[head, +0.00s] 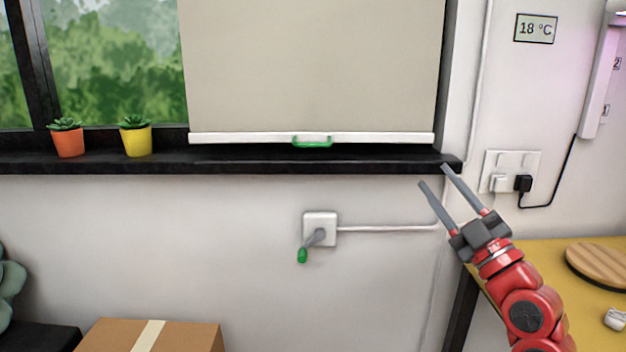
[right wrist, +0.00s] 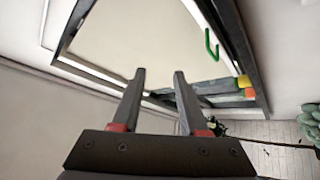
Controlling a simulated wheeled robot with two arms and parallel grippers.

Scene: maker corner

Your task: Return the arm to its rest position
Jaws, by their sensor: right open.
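My right gripper (head: 432,178) is open and empty in the head view. It is raised in front of the white wall, near the right end of the dark window sill, with its fingers pointing up and left. In the right wrist view its two fingers (right wrist: 159,75) are apart with nothing between them, and the blind (right wrist: 140,30) shows beyond them. My left gripper is not in view.
A beige blind (head: 312,70) with a green handle (head: 312,141) hangs down to the sill (head: 380,161). A crank (head: 316,237) is on the wall. Potted plants (head: 68,143) stand on the sill. A yellow table (head: 545,258) is right; a cardboard box (head: 185,338) is low left.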

